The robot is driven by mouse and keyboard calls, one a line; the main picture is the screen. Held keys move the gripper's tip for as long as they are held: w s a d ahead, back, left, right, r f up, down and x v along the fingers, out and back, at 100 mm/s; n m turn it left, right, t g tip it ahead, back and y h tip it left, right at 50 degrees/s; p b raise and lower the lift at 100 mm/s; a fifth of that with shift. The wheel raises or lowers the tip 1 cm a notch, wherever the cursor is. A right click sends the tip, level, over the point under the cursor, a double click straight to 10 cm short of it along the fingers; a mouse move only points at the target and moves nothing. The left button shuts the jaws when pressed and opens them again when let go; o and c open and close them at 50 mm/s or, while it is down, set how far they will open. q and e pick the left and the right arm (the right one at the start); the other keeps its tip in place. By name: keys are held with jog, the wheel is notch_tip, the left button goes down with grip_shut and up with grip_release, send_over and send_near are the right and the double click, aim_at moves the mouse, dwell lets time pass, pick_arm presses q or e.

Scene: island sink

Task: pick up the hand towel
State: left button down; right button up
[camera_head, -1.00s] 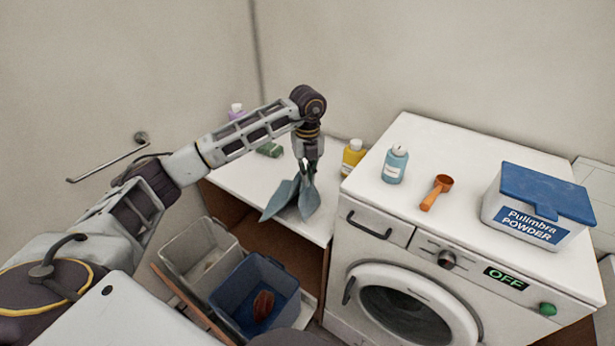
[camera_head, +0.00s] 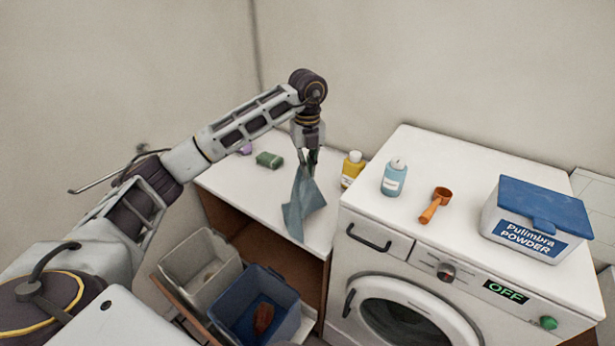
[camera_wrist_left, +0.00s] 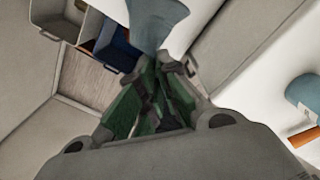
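The hand towel (camera_head: 303,203) is grey-blue cloth and hangs in folds from my left gripper (camera_head: 308,158) over the white counter, near its front edge. The gripper points down and its fingers are closed on the towel's upper part. I cannot tell whether the towel's lower tip touches the counter. In the left wrist view the towel (camera_wrist_left: 155,22) shows at the top, beyond the fingertips of the left gripper (camera_wrist_left: 162,62). My right gripper is in neither view.
A yellow bottle (camera_head: 352,168) stands right of the towel, and a green sponge (camera_head: 269,160) lies to the left. The washing machine (camera_head: 480,225) carries a blue bottle (camera_head: 394,177), an orange scoop (camera_head: 435,205) and a powder box (camera_head: 537,218). Grey (camera_head: 177,266) and blue (camera_head: 222,318) bins stand below.

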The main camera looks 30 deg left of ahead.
pick_arm(q)
jog(key=shift+r, duration=0.9)
notch_tip(320, 180, up, 9)
dwell(0.4)
jog(key=shift+a, duration=0.1)
